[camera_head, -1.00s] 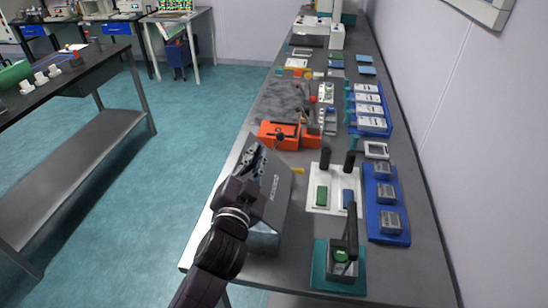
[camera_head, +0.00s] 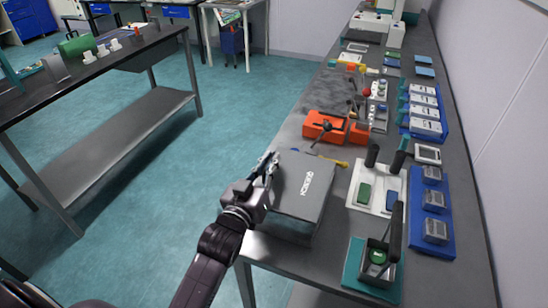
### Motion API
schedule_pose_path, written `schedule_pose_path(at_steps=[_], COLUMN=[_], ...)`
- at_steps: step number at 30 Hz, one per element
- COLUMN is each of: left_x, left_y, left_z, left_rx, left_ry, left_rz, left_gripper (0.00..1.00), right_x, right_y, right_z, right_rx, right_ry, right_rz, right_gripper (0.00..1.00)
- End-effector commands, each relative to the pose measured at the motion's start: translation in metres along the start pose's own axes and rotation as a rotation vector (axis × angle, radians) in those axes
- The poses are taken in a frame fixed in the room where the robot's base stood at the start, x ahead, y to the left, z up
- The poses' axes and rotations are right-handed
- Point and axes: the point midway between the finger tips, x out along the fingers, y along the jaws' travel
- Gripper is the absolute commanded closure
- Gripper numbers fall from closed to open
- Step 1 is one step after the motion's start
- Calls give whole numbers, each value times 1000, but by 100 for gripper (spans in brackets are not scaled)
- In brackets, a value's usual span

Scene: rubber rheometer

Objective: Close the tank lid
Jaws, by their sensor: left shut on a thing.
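The tank is a grey box (camera_head: 284,230) at the near left edge of the long bench, with a flat grey lid (camera_head: 305,188) bearing a white label. The lid lies over the top of the box, looking nearly level; I cannot tell whether it sits fully flush. My left gripper (camera_head: 267,168) is at the lid's left edge and is shut on it, the fingers partly blurring into the edge. My right gripper is not in view.
An orange device (camera_head: 335,129) with a dark lever stands behind the tank. To its right are a white tray (camera_head: 376,209), a blue tray (camera_head: 433,231) and a teal-based device (camera_head: 367,283) with an upright dark handle. A second bench (camera_head: 90,70) stands left across open floor.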

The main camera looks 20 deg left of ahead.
Motion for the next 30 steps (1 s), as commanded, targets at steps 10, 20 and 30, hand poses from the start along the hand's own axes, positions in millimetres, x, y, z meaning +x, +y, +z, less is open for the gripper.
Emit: schedule_pose_path(at_steps=[10,20,30], left_x=[0,0,0], left_y=[-4,-4,-4], left_z=[8,11,8], left_rx=[-56,-55,-52], left_ry=[-1,-6,-1], left_rz=[0,-2,0], left_gripper=[100,89,74], right_x=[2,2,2], right_y=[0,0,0], right_z=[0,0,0], right_rx=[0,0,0], right_ry=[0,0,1], right_rz=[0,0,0], right_gripper=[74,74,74])
